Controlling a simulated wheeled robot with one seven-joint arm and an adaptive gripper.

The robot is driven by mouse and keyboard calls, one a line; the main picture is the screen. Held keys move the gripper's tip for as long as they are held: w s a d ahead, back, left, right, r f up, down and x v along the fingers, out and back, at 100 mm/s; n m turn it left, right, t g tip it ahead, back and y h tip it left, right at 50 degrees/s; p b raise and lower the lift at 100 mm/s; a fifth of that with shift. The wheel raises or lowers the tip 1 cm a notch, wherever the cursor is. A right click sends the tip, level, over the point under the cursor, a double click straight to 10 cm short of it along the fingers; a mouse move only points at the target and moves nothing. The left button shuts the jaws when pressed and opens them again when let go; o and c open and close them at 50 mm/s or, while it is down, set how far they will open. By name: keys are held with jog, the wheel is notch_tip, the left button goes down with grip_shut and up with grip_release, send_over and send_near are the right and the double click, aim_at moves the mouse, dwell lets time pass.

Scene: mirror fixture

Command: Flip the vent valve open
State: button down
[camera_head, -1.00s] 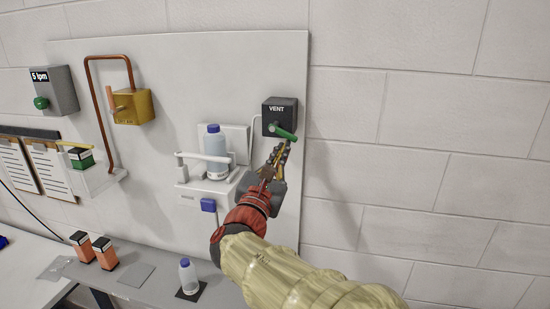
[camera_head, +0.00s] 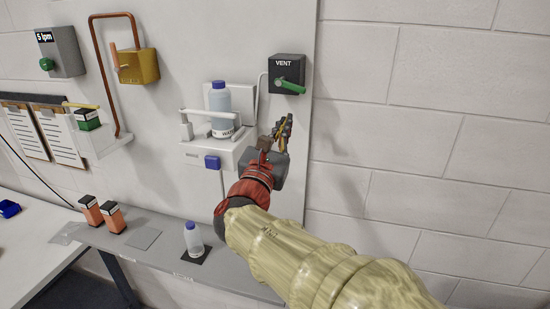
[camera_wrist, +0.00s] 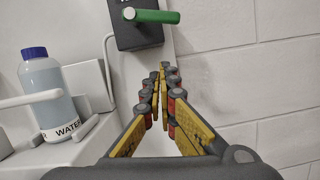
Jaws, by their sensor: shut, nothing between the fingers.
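The vent valve is a dark box labelled VENT (camera_head: 287,68) on the white panel, with a green lever handle (camera_head: 291,86) at its front. The handle points to the right and slightly down in the head view. The box (camera_wrist: 138,35) and the green handle (camera_wrist: 155,16) also show at the top of the wrist view, the handle nearly level. My gripper (camera_head: 284,128) is below the valve, apart from the handle. In the wrist view my gripper (camera_wrist: 164,72) has its fingertips together with nothing between them.
A water bottle (camera_head: 221,101) stands on a white holder with a bar (camera_head: 209,113) left of my gripper. A yellow valve box (camera_head: 139,66) with a copper pipe is further left. A small bottle (camera_head: 194,239) stands on the grey shelf below. The block wall right of the panel is bare.

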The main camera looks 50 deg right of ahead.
jog(key=v, duration=0.8)
jog(key=shift+a+r+b, duration=0.2)
jog(key=shift+a+b, duration=0.1)
dwell(0.3)
